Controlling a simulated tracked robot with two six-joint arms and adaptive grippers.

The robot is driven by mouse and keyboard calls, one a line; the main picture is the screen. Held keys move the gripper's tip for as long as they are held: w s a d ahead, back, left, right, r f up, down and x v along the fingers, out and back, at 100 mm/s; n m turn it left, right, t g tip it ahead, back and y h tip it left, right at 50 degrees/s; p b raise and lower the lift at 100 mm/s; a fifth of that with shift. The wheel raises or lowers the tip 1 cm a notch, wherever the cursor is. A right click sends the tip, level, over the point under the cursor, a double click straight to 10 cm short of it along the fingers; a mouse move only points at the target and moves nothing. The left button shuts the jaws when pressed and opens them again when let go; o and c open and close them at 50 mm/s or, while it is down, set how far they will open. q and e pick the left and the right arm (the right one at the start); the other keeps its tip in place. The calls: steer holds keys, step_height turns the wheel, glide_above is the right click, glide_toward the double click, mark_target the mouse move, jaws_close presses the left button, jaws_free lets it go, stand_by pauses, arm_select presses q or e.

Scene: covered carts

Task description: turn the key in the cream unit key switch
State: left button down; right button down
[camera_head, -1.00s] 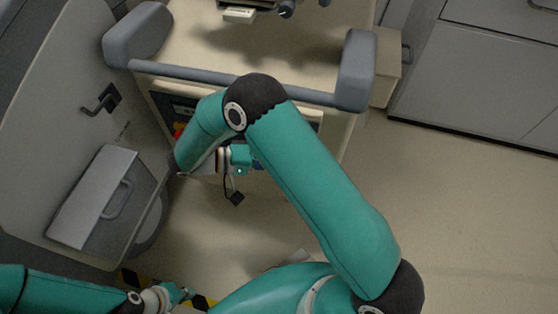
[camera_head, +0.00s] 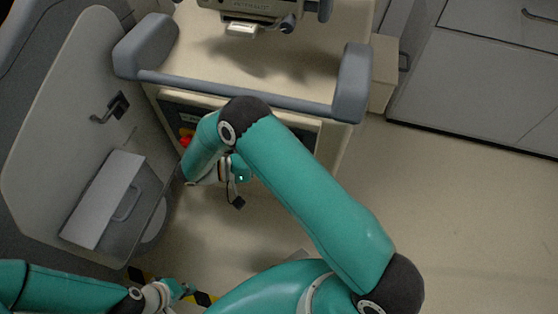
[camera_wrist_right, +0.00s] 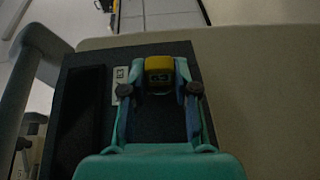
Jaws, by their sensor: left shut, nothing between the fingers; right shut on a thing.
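The cream unit (camera_head: 260,62) stands at top centre in the head view, with a dark front panel (camera_head: 175,112) below its grey handle bar. My right arm bends in front of this panel. The right fingertips are hidden in the head view. In the right wrist view, my right gripper (camera_wrist_right: 159,76) is shut on a small yellow piece (camera_wrist_right: 158,64) in front of a dark panel (camera_wrist_right: 85,65). I cannot tell for sure that this piece is the key; the key switch is hidden. My left gripper (camera_head: 184,290) is shut and empty at bottom left, away from the unit.
A red knob (camera_head: 186,141) shows on the panel beside my right arm. A cover panel (camera_head: 70,110) with a handle and a grey box (camera_head: 100,195) stands at left. Grey cabinets (camera_head: 480,75) are at right. The floor (camera_head: 450,210) at right is clear.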

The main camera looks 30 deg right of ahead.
steer(key=p, duration=0.4)
steer(key=shift+h, duration=0.3)
steer(key=shift+s+f, duration=0.1)
steer(key=c, duration=0.8)
jaws_free()
